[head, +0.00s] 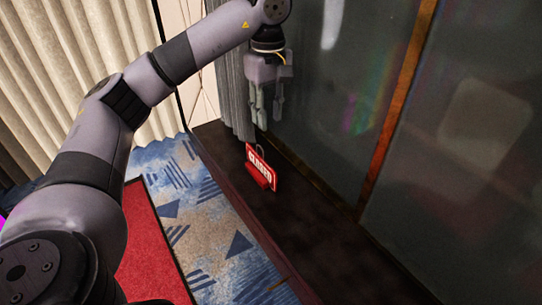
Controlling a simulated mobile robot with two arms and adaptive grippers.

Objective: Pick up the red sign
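The red sign (262,168) reads "CLOSED" in white letters and has a grey loop at its top. It stands on the dark wooden ledge (290,235), tilted in the picture. My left gripper (265,117) hangs above the sign with its fingers pointing down. The fingers look apart with nothing between them, and a gap shows between the fingertips and the sign. My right gripper is not in the head view.
Dark glossy panels (460,150) with an orange-brown divider (395,110) rise behind the ledge. A grey curtain (234,95) hangs by the gripper. Beige curtains (45,90) stand at left. Below lie a blue patterned carpet (200,215) and a red mat (150,250). The ledge's near part is clear.

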